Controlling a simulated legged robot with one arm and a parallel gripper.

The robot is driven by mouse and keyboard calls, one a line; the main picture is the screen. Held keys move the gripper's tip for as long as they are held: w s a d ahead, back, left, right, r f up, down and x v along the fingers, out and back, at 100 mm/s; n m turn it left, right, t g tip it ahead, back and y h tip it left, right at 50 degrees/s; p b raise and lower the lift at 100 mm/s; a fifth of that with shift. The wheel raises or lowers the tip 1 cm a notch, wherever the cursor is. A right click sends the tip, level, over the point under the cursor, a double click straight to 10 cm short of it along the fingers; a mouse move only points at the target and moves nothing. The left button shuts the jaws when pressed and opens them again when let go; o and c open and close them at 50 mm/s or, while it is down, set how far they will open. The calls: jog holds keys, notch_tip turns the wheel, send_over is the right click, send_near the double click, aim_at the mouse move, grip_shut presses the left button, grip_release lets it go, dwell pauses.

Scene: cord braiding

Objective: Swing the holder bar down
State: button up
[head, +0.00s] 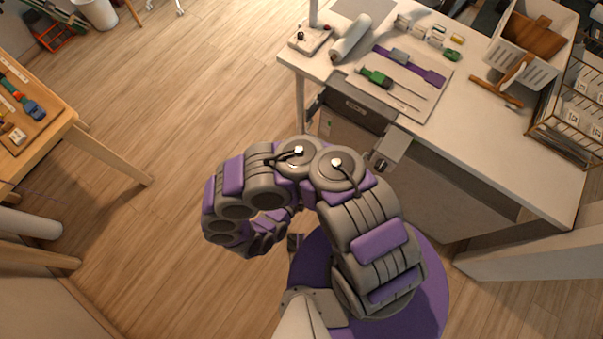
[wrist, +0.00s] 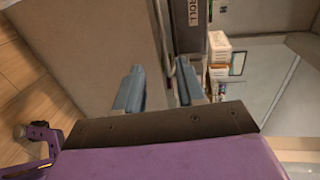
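My gripper (wrist: 159,82) shows in the wrist view with its two blue fingers apart and nothing clearly held between them. A thin grey curved bar (wrist: 161,32) stands just beyond the fingertips, beside a dark drawer front (wrist: 190,30) marked "ROLL". I cannot tell whether this bar is the holder bar or a drawer handle, or whether a finger touches it. In the head view my folded arm hides the gripper. The open drawer (head: 358,107) shows under the white-topped workbench (head: 465,125).
On the workbench are a grey roll (head: 351,39), a mat with a green-handled tool (head: 376,76), a brown wooden piece (head: 508,82) and a white bin (head: 535,45). A wooden table (head: 55,130) stands at left. Open wooden floor (head: 160,130) lies between.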

jog(key=v, duration=0.3)
jog(key=shift+s+p, duration=0.15)
jog(key=shift+p, duration=0.15)
dwell(0.3)
